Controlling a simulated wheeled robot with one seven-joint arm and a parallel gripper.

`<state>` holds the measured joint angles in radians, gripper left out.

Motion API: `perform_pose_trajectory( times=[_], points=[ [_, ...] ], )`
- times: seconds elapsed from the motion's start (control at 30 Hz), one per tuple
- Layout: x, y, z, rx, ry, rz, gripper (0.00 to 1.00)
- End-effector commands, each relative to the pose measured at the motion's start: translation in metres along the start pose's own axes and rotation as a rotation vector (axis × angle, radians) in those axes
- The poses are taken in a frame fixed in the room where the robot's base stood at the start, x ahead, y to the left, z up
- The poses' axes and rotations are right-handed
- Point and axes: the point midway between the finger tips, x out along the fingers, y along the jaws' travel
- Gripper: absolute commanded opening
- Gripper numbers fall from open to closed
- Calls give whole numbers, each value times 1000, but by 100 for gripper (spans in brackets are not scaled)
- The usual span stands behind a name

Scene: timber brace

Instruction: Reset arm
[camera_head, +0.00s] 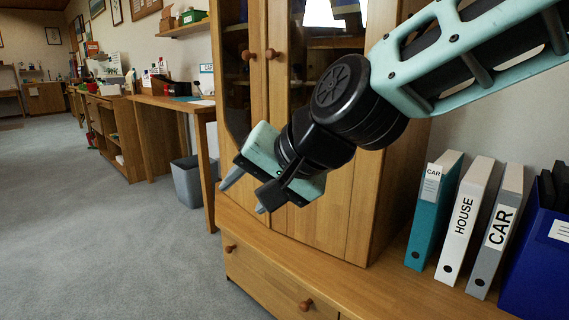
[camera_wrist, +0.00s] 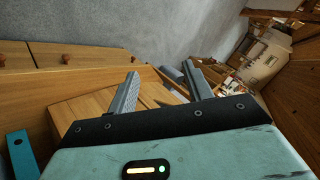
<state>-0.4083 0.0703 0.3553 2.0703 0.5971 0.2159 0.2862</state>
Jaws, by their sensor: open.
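My gripper (camera_head: 245,195) is in front of the wooden cabinet's lower door area in the head view, pointing down and to the left. Its two fingers are apart with nothing between them. In the wrist view my gripper (camera_wrist: 160,90) also shows open, its fingers apart. My arm reaches in from the upper right of the head view. No held object shows.
A wooden cabinet (camera_head: 330,225) with glass doors stands on a drawer unit (camera_head: 265,275). Upright binders, teal (camera_head: 432,215), white (camera_head: 464,222) and grey (camera_head: 494,235), and a blue box (camera_head: 540,260) stand at right. A grey bin (camera_head: 190,182) and open carpet (camera_head: 90,240) lie left.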

Motion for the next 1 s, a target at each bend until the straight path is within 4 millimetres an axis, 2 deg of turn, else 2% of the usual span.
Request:
perform_pose_trajectory(
  times=[0.03,0.1,0.2,0.3,0.47,0.5,0.77,1.0],
  points=[
    [-13,21,26,-96,-76,67,50],
    [-27,55,61,-226,-185,152,50],
    [-53,101,103,-386,-334,260,50],
    [-81,143,136,-518,-473,352,50],
    [-133,203,176,-695,-684,481,50],
    [-143,187,165,-691,-673,473,50],
    [-188,140,136,-684,-667,469,50],
    [-237,93,107,-682,-665,468,50]
  ],
)
